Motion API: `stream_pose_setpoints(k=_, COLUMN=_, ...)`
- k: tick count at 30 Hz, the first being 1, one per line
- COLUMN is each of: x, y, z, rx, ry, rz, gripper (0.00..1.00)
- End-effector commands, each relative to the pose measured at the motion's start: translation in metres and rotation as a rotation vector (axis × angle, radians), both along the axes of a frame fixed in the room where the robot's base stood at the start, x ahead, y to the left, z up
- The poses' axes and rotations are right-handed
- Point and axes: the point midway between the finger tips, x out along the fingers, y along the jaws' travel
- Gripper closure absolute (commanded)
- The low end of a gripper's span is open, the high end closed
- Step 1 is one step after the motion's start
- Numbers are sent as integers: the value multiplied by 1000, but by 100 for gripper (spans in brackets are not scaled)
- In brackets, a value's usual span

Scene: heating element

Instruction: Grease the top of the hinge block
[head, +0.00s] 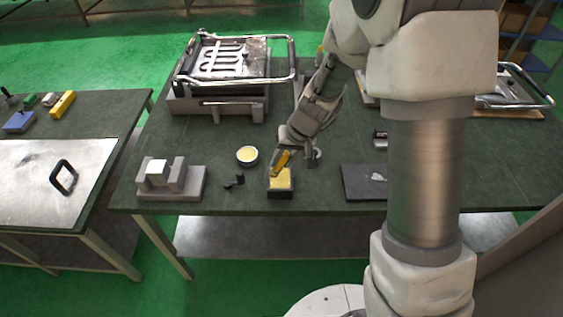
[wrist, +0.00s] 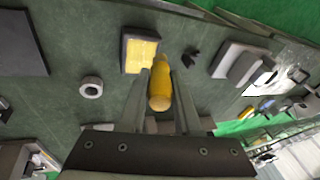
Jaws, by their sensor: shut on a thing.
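My gripper (head: 288,150) is shut on a tool with a yellow handle (head: 281,161), tilted down over the front of the table. In the wrist view the yellow handle (wrist: 160,92) lies between the two fingers (wrist: 162,74); its working end is hidden. Below the tool is a dark box with a yellow top (head: 281,182), also in the wrist view (wrist: 142,54); I cannot tell whether the tool touches it. A grey block with upright sides and a paler middle piece (head: 174,183), apparently the hinge block, stands to the left.
A small black bracket (head: 233,182) lies between block and box. A heating-element press (head: 220,75) stands behind. A side table (head: 100,155) is at left.

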Motion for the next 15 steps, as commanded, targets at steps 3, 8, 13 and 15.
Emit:
stream_pose_setpoints(k=3, x=2, y=-1, z=14, rx=1, ry=-1, rz=0, gripper=100)
stream_pose_setpoints(k=8, x=3, y=-2, z=20, rx=0, ry=0, rz=0, gripper=100)
stream_pose_setpoints(k=13, x=3, y=-2, z=19, rx=0, ry=0, rz=0, gripper=100)
stream_pose_setpoints(k=15, x=3, y=-2, z=19, rx=0, ry=0, rz=0, gripper=100)
